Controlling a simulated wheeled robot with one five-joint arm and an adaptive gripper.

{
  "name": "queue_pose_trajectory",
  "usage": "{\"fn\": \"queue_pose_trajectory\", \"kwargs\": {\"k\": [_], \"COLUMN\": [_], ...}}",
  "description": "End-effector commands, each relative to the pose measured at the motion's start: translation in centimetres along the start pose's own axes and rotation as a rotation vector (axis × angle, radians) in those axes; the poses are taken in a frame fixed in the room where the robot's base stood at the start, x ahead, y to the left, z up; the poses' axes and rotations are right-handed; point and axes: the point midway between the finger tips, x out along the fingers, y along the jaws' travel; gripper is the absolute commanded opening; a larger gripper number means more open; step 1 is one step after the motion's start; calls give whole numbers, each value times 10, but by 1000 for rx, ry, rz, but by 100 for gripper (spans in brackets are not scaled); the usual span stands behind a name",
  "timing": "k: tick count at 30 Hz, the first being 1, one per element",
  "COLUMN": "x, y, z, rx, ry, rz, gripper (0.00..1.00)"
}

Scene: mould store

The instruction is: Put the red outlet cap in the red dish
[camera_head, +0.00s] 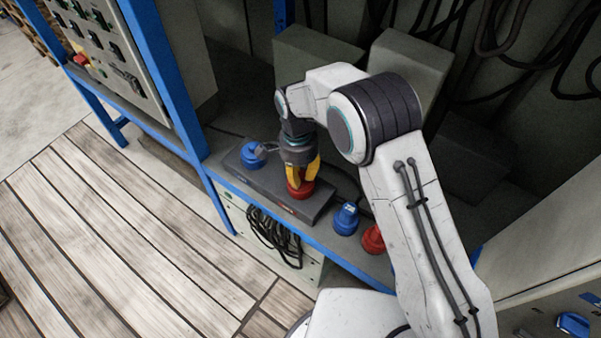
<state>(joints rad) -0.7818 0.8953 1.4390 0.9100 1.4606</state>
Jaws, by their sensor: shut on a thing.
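My gripper (302,176) points down with yellow fingers. It is shut on a red outlet cap (301,191), whose red shows between and below the fingertips. The cap is at the right part of a long dark grey block (317,207) on the shelf; I cannot tell whether it is seated or slightly raised. Another red round thing (373,239) sits on the shelf to the right of the block, partly hidden by my arm. It may be the red dish, but its shape is not clear.
A blue round piece (252,154) is on the block's left part. A blue piece (346,218) stands right of the block. The blue-framed shelf edge (318,246) runs in front. Grey boxes (411,68) stand behind; dark cables (274,236) hang below.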

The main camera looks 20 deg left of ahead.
Motion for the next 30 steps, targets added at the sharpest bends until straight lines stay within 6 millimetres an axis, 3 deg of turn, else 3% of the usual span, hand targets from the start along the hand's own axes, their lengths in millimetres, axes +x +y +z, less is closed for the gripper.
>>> {"fn": "queue_pose_trajectory", "kwargs": {"k": [5,6,13,19,25,30], "x": [0,0,0,0,0,0], "y": [0,0,0,0,0,0], "z": [0,0,0,0,0,0], "rx": [0,0,0,0,0,0], "ry": [0,0,0,0,0,0], "rz": [0,0,0,0,0,0], "gripper": [0,24,44,47,68,70]}}
